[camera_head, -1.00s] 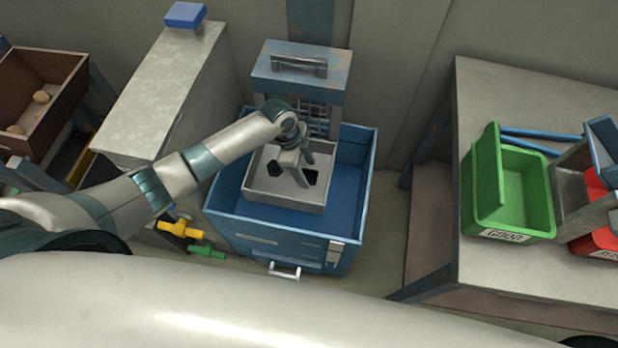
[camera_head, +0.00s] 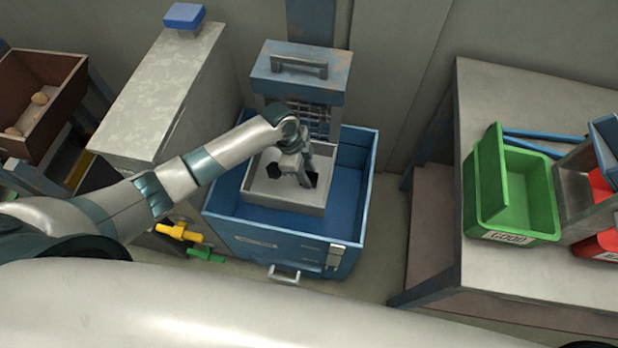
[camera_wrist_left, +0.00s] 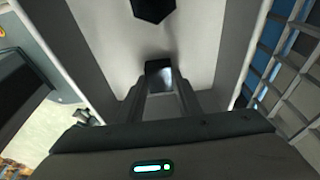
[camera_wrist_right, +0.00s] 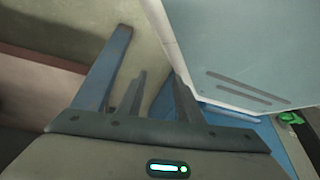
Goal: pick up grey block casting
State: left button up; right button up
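A grey tray (camera_head: 286,208) sits inside the blue open-topped box. It holds two dark pieces: a six-sided one on the left (camera_head: 266,171), also at the top of the left wrist view (camera_wrist_left: 153,9), and a block on the right (camera_head: 312,179). In the left wrist view the block, dark on top with a greyer face, is the likely grey block casting (camera_wrist_left: 160,77). My left gripper (camera_head: 302,178) is down in the tray at this block, its fingers apart on either side; contact is unclear. My right gripper (camera_wrist_right: 160,78) is open and empty, outside the box.
The blue box (camera_head: 226,212) has a raised lid part with a handle (camera_head: 300,68) behind it. A grey cabinet (camera_head: 160,95) stands left. A table at right holds a green bin (camera_head: 525,195) and a red bin (camera_head: 600,245). A brown bin (camera_head: 45,95) is far left.

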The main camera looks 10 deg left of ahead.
pick_arm(q)
jog(key=c, duration=0.4)
jog(key=shift+c, duration=0.2)
jog(key=shift+r, duration=0.1)
pick_arm(e)
jog(key=shift+s, duration=0.1)
